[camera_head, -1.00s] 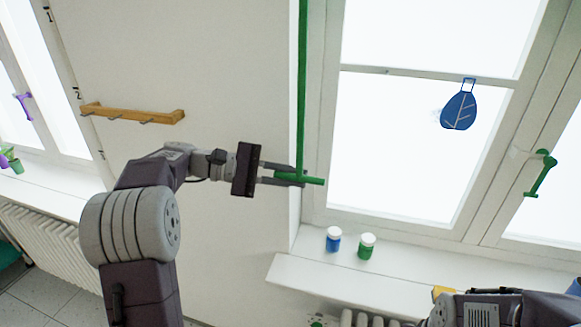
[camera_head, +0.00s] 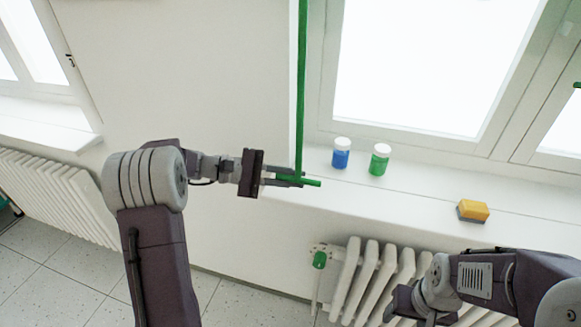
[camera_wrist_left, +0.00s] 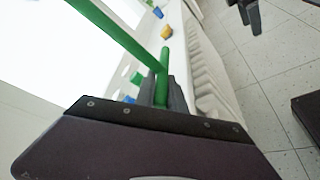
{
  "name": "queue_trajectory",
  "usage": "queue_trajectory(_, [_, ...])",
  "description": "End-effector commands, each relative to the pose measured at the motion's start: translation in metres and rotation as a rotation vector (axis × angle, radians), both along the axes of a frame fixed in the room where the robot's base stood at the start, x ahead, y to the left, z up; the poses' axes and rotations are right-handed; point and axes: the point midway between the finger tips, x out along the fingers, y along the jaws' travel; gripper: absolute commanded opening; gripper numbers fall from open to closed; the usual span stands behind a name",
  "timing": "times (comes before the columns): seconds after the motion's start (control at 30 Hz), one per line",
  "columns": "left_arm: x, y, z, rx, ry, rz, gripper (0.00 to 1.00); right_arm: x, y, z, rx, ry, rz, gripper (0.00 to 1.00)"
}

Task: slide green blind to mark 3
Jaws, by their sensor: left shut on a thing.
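The green blind (camera_head: 301,80) shows in the head view as a narrow vertical strip at the left side of the middle window. A short green bar (camera_head: 312,183) crosses its lower end, about level in the picture with the window sill. My left gripper (camera_head: 290,178) is shut on this green bar. In the left wrist view the fingers (camera_wrist_left: 163,92) lie along the green bar (camera_wrist_left: 164,65), and the green strip (camera_wrist_left: 115,35) runs to the upper left.
A blue jar (camera_head: 341,153) and a green jar (camera_head: 379,160) stand on the white sill (camera_head: 420,195), with a yellow sponge (camera_head: 473,209) to their right. A white radiator (camera_head: 372,275) with a green valve knob (camera_head: 319,260) is below. Another radiator (camera_head: 55,195) stands at left.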

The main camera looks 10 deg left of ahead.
Motion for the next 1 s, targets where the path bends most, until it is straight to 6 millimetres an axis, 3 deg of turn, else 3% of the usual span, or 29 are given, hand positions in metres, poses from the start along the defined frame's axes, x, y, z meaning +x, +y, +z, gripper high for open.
queue_trajectory(0.03, [-0.002, -0.003, -0.023, -0.005, 0.006, -0.010, 0.00, 0.000, 0.000, -0.018, 0.000, 0.000, 0.000, 0.61])
queue_trajectory(0.1, [-0.002, -0.003, -0.039, -0.005, 0.006, -0.010, 0.00, 0.000, 0.000, -0.028, 0.000, 0.000, 0.000, 0.61])
queue_trajectory(0.33, [-0.002, -0.004, -0.074, -0.006, 0.006, -0.010, 0.00, 0.000, 0.000, -0.049, 0.000, 0.000, 0.000, 0.61])
queue_trajectory(0.53, [-0.002, -0.004, -0.086, -0.006, 0.004, -0.012, 0.00, 0.000, 0.000, -0.056, 0.000, 0.000, 0.000, 0.61])
queue_trajectory(0.93, [-0.003, -0.004, -0.087, -0.006, 0.004, -0.013, 0.00, 0.000, 0.000, -0.056, 0.000, 0.000, 0.000, 0.61])
queue_trajectory(0.97, [-0.003, -0.004, -0.087, -0.006, 0.004, -0.013, 0.17, 0.000, 0.000, -0.056, 0.000, 0.000, 0.000, 0.61])
queue_trajectory(1.0, [-0.002, -0.004, -0.087, -0.005, 0.004, -0.012, 0.29, 0.000, 0.000, -0.056, 0.000, 0.000, 0.000, 0.61])
